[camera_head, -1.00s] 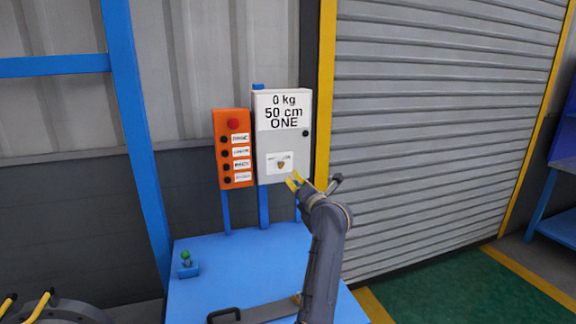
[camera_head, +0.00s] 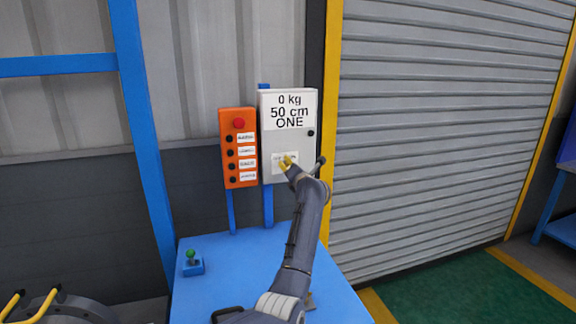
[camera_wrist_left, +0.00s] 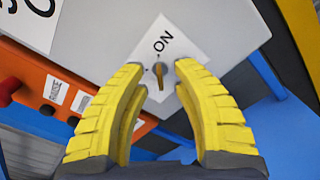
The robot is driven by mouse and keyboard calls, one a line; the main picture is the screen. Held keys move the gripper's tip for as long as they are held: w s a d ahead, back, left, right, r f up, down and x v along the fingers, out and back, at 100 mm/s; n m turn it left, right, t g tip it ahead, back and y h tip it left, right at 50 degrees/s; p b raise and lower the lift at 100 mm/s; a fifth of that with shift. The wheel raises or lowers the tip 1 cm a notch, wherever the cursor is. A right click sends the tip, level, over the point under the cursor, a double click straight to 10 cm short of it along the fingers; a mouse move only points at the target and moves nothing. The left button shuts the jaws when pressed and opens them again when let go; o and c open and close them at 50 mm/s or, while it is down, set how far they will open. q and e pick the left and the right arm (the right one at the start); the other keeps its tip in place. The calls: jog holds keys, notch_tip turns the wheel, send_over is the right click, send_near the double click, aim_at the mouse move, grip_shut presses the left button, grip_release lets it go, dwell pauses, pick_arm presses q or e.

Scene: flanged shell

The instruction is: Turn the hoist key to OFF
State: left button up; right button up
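The hoist key (camera_wrist_left: 160,72) is a small brass-coloured key on a white label marked ON, on the front of the grey control box (camera_head: 301,140). In the left wrist view its bow lines up with the ON mark. My left gripper (camera_head: 288,162) is at the key and hides it in the head view. In the left wrist view the yellow fingers (camera_wrist_left: 159,67) are open, one on each side of the key, with gaps visible between. Whether the tips reach past the key in depth I cannot tell. My right gripper is not in view.
An orange button panel (camera_head: 238,150) with a red button stands just left of the box. A blue table (camera_head: 228,262) below carries a small green-topped joystick (camera_head: 191,258). A grey roller shutter (camera_head: 440,130) is at the right.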

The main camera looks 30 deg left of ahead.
pick_arm(q)
jog(key=shift+x, duration=1.1)
jog(key=shift+c, duration=0.2)
grip_shut()
